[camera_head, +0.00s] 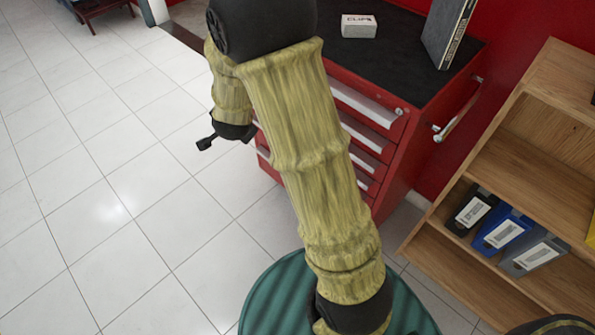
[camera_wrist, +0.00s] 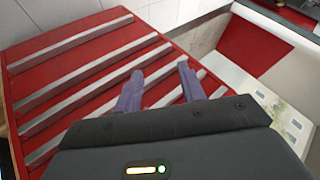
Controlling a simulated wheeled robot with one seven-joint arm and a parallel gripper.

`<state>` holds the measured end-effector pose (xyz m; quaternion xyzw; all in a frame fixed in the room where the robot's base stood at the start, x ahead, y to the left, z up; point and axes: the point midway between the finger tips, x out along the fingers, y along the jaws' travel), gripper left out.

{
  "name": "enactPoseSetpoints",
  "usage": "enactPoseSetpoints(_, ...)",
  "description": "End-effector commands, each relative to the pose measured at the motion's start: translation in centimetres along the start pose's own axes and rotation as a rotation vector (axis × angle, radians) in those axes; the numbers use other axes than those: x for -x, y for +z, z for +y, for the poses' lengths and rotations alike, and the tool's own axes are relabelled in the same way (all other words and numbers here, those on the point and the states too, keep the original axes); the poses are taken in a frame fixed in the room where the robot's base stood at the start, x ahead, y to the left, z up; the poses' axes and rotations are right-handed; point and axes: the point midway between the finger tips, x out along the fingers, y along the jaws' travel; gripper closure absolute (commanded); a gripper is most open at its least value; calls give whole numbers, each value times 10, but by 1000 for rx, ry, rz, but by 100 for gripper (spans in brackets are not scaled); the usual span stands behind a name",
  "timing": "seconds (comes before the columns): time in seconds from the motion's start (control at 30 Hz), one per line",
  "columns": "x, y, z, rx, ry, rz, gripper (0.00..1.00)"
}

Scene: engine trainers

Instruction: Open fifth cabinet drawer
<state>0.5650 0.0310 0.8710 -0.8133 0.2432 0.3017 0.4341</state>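The red tool cabinet (camera_head: 412,165) stands right of centre in the head view, with a black top and a stack of drawers with pale handle strips. The drawers I can see look shut. My arm hides part of the front, so I cannot tell which is the fifth drawer in the head view. In the wrist view, the cabinet front (camera_wrist: 75,62) fills the left and middle, with several handle strips running diagonally. My gripper (camera_head: 206,143) is in front of the cabinet. In the wrist view, its two fingers (camera_wrist: 160,72) are apart with nothing visible between them, pointing at the drawer fronts; contact cannot be told.
A white box (camera_head: 359,27) and a dark grey binder (camera_head: 448,32) are on the cabinet top. A side handle (camera_head: 458,112) sticks out on the right. A wooden shelf (camera_head: 543,133) with several binders stands at the right.

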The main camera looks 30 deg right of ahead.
Motion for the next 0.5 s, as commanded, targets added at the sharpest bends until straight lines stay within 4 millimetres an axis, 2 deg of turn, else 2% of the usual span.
enactPoseSetpoints(0.03,-33,12,12,-72,-5,48,60)
enactPoseSetpoints(0.1,-60,15,19,-180,-18,124,60)
enactPoseSetpoints(0.27,-117,25,42,-410,-51,309,60)
enactPoseSetpoints(0.5,-184,47,97,-699,-121,616,60)
